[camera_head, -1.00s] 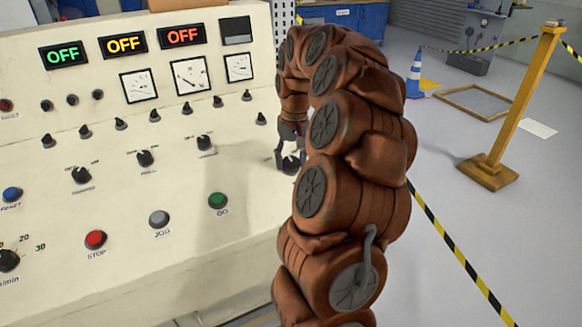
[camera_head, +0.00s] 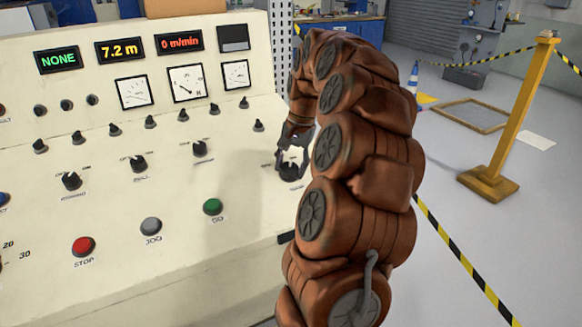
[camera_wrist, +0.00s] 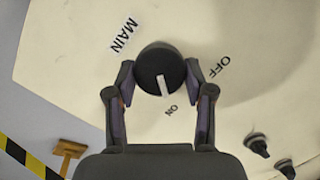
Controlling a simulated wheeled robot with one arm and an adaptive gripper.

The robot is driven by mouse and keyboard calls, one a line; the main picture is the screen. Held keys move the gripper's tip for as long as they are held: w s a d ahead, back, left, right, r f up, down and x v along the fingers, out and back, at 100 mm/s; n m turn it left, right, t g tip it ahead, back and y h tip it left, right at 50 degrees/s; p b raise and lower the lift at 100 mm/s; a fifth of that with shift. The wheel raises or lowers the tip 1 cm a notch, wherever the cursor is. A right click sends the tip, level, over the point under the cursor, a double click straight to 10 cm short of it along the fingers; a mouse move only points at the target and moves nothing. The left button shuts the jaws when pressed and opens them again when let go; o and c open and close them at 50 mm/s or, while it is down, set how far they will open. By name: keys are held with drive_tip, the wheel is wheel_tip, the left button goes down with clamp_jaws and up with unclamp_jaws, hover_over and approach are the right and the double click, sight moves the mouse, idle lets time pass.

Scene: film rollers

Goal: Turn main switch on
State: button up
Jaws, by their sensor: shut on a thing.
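The main switch is a round black knob with a white pointer line (camera_wrist: 158,70), beside a "MAIN" label in the wrist view. Its pointer is turned to the "ON" mark; "OFF" is to the right. My gripper (camera_wrist: 160,66) has one finger on each side of the knob and is shut on it. In the head view, the main switch (camera_head: 290,172) is at the right end of the panel, with my gripper (camera_head: 292,161) over it.
The sloped control panel (camera_head: 110,225) carries several knobs and toggles, a red STOP button (camera_head: 83,246), a grey JOG button (camera_head: 151,226) and a green GO button (camera_head: 212,206). Its displays read "NONE" (camera_head: 58,60), "7.2 m" (camera_head: 120,49) and "0 m/min" (camera_head: 180,41). A yellow barrier post (camera_head: 515,115) stands right.

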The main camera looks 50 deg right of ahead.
idle(0.4)
drive_tip(key=o, duration=1.2)
drive_tip(key=shift+c, duration=0.2)
wheel_tip(320, 180, up, 12)
drive_tip(key=s+d, duration=0.1)
drive_tip(key=shift+s+d, duration=0.25)
drive_tip(key=shift+s, duration=0.1)
drive_tip(key=shift+f, duration=0.1)
